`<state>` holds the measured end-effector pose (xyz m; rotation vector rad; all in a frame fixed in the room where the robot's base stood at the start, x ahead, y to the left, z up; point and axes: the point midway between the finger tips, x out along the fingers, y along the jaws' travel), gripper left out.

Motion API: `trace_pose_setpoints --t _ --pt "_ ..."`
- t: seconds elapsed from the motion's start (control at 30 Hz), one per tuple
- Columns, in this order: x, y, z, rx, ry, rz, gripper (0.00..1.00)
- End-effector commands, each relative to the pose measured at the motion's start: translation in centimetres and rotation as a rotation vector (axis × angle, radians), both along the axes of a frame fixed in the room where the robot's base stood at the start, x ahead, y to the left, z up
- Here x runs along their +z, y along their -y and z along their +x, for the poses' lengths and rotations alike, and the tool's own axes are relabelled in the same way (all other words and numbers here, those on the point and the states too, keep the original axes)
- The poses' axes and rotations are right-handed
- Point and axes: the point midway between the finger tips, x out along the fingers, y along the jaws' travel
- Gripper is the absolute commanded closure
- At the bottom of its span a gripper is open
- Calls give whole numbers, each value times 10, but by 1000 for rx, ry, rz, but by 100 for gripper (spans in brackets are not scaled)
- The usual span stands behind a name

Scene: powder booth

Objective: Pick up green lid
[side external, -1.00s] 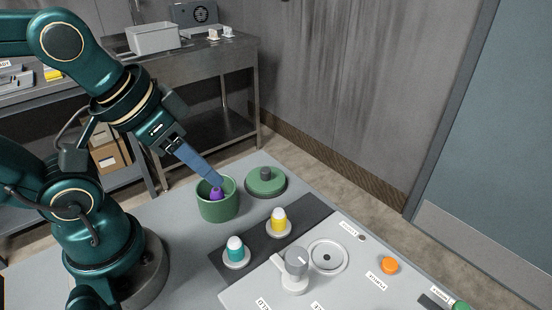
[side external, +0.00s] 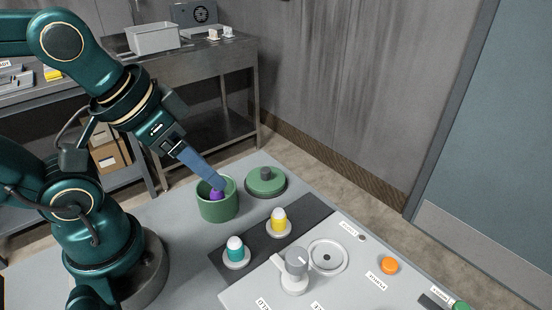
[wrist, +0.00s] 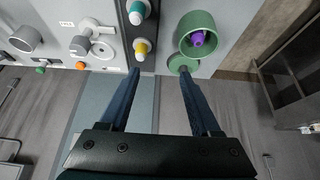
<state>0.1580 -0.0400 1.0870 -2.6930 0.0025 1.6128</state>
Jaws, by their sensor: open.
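The green lid (side external: 265,182), a flat disc with a dark knob, lies on the table just behind and right of the green pot. It also shows in the wrist view (wrist: 184,64), partly hidden by a finger. The open green pot (side external: 218,207) holds a purple-topped thing (side external: 216,194); both also show in the wrist view. My gripper (side external: 220,185) is above the pot's rim in the side view. In the wrist view its two fingers (wrist: 159,72) are wide apart with nothing between them, and the right finger's tip is near the lid.
A teal-bodied piece (side external: 235,252) and a yellow-bodied piece (side external: 279,222), both white-topped, stand on a dark strip. A light panel with a grey knob (side external: 296,262), a round recess (side external: 327,257) and an orange button (side external: 390,265) lies to the right. A wall rises behind.

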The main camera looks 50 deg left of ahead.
Motion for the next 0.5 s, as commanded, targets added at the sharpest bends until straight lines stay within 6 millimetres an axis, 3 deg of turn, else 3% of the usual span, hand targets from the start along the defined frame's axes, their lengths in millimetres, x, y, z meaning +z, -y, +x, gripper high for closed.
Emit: trace_pose_setpoints --t 0.23,0.5 --pt "10 0 4 -167 16 91 36" --pt "36 -6 42 -482 -27 265 36"
